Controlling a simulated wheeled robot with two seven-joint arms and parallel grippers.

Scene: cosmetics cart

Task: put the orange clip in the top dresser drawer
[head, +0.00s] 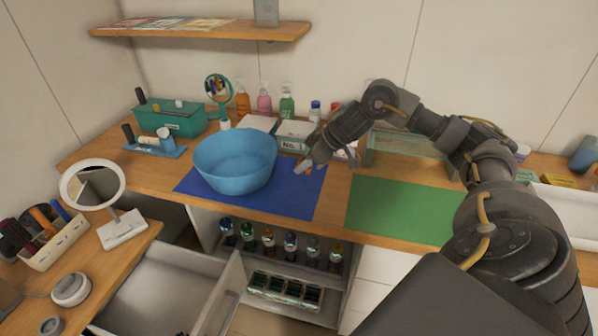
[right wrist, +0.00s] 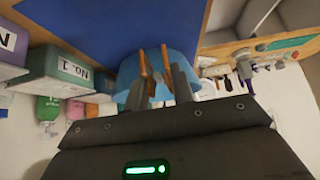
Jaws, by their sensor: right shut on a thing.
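My right gripper (head: 304,167) is over the right part of the blue mat, just right of the blue bowl. In the right wrist view the gripper (right wrist: 157,88) is shut on the orange clip (right wrist: 143,70), whose two thin orange prongs stick out past the fingertips. In the head view the clip is too small and too covered by the fingers to make out clearly. My left gripper is not in view.
The blue bowl (head: 235,161) stands on the blue mat (head: 290,199). A green mat (head: 400,211) lies bare to the right. A round mirror (head: 92,186) and an organizer (head: 58,244) stand on the left top. Boxes and bottles line the back; a shelf (head: 205,30) hangs above.

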